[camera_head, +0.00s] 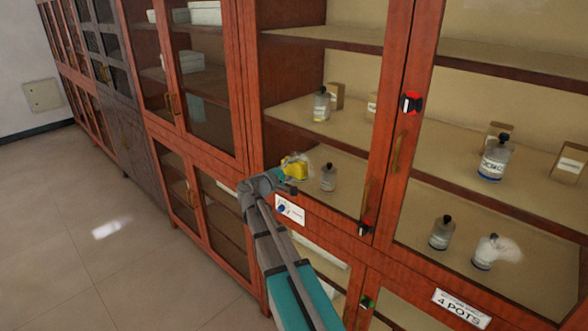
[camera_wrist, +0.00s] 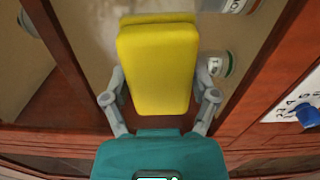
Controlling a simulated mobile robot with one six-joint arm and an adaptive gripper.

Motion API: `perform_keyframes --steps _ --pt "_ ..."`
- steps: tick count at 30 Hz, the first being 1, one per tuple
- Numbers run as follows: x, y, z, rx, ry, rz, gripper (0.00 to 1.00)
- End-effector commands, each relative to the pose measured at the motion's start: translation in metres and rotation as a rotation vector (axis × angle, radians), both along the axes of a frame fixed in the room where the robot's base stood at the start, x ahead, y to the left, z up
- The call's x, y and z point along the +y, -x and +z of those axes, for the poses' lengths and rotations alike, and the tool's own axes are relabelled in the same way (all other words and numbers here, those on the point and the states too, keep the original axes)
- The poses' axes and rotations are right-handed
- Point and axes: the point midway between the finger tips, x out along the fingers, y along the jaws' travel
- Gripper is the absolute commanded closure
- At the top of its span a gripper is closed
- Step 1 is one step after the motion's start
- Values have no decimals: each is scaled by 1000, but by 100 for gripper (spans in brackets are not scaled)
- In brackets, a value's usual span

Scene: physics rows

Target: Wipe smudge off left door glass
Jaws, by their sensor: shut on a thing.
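My gripper (camera_wrist: 160,88) is shut on a yellow sponge (camera_wrist: 156,65), with one finger on each side of it. In the head view the sponge (camera_head: 294,167) is at the lower part of the left door glass (camera_head: 318,172). I cannot tell whether it touches the glass. A faint pale patch, perhaps the smudge, shows at the sponge's right edge, partly hidden by the sponge.
Bottles (camera_head: 322,105) and small boxes (camera_head: 572,162) stand on shelves behind the glass. A red and black latch (camera_head: 411,102) sits on the door frame, with another (camera_head: 365,227) lower down. A label with a blue knob (camera_head: 289,210) is below the left glass. Open floor (camera_head: 110,215) lies left.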

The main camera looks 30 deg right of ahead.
Motion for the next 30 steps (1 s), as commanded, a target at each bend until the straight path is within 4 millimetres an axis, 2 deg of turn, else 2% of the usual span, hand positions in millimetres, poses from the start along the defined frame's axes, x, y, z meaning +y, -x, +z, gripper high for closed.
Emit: perform_keyframes --steps 15,30 --pt "-12 26 0 0 0 -1 62" --pt "-15 30 0 0 0 -3 62"
